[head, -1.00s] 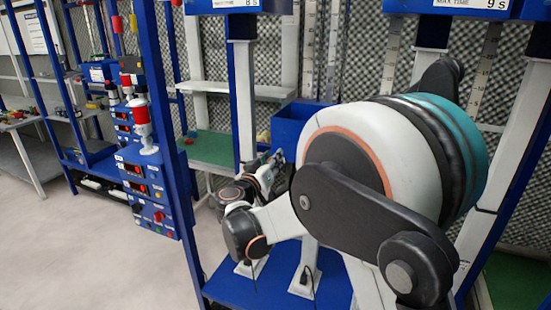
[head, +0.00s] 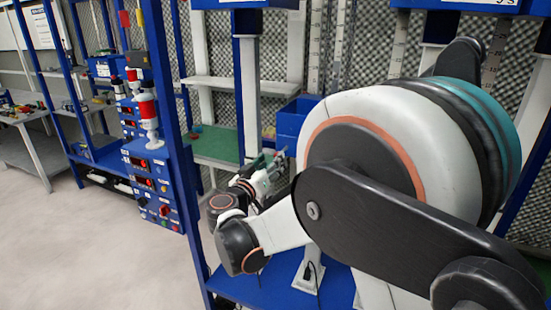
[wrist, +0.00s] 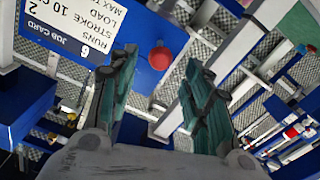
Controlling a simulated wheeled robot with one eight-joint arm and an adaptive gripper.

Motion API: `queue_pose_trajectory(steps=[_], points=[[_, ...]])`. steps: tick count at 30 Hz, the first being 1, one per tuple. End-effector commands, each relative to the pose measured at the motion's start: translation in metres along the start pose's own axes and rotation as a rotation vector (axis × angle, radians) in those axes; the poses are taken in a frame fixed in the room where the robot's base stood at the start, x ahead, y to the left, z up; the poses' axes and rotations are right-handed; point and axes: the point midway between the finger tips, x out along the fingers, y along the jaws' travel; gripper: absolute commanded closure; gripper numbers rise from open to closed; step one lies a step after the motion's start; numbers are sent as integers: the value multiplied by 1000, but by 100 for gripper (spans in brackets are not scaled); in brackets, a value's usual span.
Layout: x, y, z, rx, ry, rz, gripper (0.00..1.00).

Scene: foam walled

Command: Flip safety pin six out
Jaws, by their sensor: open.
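My gripper (wrist: 160,95) has its two teal fingers spread apart, with nothing between them that I can see held. In the wrist view a round red knob (wrist: 160,58) on a blue panel shows beyond and between the fingers, apart from them. A white job card (wrist: 68,38) numbered 6 sits on a blue board at the upper left of that view. In the head view my gripper (head: 274,160) is small, beside a blue bin, and partly hidden by my arm. I cannot make out a safety pin for certain.
A blue bin (head: 289,122) and a green shelf (head: 214,147) stand behind my gripper. A blue post (head: 180,140) rises to its left. A control stand with red lamps (head: 148,112) is farther left. Grey floor (head: 80,240) is clear at the left.

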Motion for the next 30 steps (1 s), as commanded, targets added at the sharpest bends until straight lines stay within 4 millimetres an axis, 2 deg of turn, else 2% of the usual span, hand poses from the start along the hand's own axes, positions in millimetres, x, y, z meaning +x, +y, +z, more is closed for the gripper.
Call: queue_pose_trajectory(steps=[1,6,13,25,28,30], points=[[-12,-1,0,0,1,-4,55],[-43,-1,0,0,0,-3,55],[-66,-1,0,0,0,-1,55],[-67,2,1,-3,-5,2,55],[-54,19,8,-24,-40,19,55],[-37,43,17,-56,-93,39,55]])
